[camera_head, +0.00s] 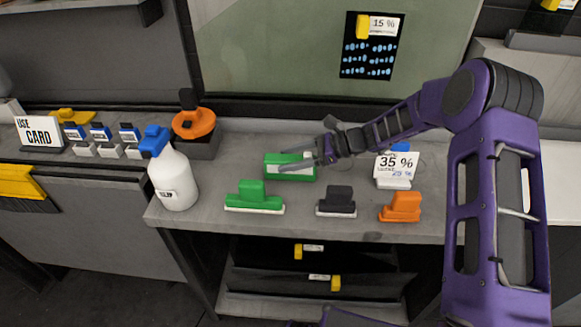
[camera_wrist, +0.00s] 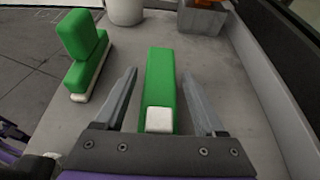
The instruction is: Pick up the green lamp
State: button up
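A green block with a white end, apparently the green lamp (camera_head: 270,173), lies on the grey counter (camera_head: 225,150). My gripper (camera_head: 284,160) is at the lamp, its fingers pointing left in the head view. In the wrist view, the lamp (camera_wrist: 160,75) runs lengthwise between the two fingers of my gripper (camera_wrist: 160,72), with its white end nearest the palm. The fingers are apart, with a gap on each side of the lamp. Whether they are above it or down beside it is hard to tell.
A green handled block (camera_head: 254,196), a black one (camera_head: 337,200) and an orange one (camera_head: 402,206) stand along the front. A grey box (camera_head: 198,146) with an orange tool is behind. A 35 % card (camera_head: 396,166) stands right.

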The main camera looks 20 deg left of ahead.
grip_shut()
jog(key=shift+r, duration=0.1)
